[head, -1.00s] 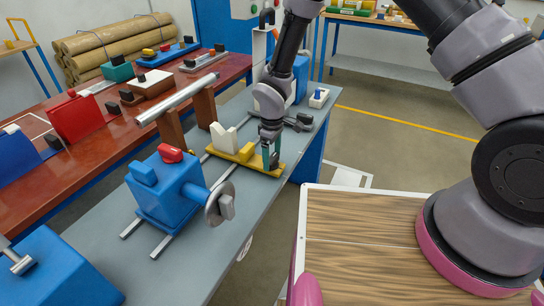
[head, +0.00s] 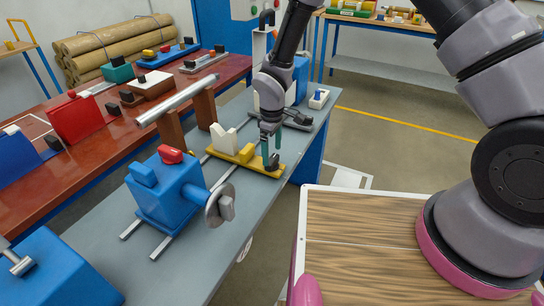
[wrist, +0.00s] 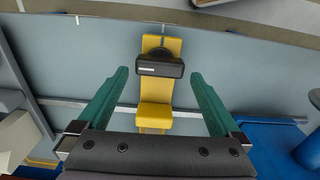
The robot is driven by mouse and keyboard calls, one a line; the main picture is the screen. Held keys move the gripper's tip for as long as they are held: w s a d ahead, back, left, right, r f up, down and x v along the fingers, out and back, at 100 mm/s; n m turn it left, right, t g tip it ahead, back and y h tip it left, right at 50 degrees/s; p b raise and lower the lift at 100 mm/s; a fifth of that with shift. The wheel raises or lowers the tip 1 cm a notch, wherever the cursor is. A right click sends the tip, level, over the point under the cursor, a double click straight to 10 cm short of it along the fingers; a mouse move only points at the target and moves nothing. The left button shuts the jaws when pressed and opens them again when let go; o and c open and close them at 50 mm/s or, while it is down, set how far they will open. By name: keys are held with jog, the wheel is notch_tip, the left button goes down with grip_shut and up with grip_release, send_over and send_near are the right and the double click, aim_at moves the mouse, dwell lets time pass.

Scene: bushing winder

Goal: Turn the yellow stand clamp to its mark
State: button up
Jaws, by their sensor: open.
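The yellow stand (head: 229,163) lies across the rails of the grey bench, with a white V-shaped rest and a yellow block on it. In the wrist view the stand (wrist: 155,95) runs up the middle. A dark clamp handle (wrist: 160,69) with a short white line sits crosswise near its far end, over a round dark base. In the head view the clamp (head: 272,164) is at the stand's right end, partly hidden by a finger. My gripper (head: 271,150) is open above it. Its green fingers (wrist: 158,82) stand to either side of the handle, apart from it.
A blue headstock (head: 165,192) with a round faceplate stands on the rails in front. A silver bar (head: 182,98) on brown supports lies behind. Another blue unit (wrist: 285,145) shows at the wrist view's lower right. The bench (head: 215,250) is bare toward its front edge.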

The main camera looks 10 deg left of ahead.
notch_tip(320, 180, up, 8)
dwell(0.5)
notch_tip(320, 180, up, 7)
jog(key=m, duration=0.2)
send_over(272, 159)
jog(key=w+d, duration=0.3)
jog(key=d, duration=0.1)
jog(key=d+r+m+t+y, duration=0.1)
jog(key=d+r+m+t, duration=0.4)
jog(key=d+r, duration=1.25)
jog(key=s+d+r+m+t+y, duration=0.1)
jog(key=s+d+r+m+t, duration=0.1)
jog(key=s+d+r+m, duration=0.9)
jog(key=s+d+r, duration=0.1)
jog(key=s+r, duration=0.2)
jog(key=s, duration=0.1)
jog(key=shift+s+d+m, duration=0.2)
jog(key=shift+d+m, duration=0.1)
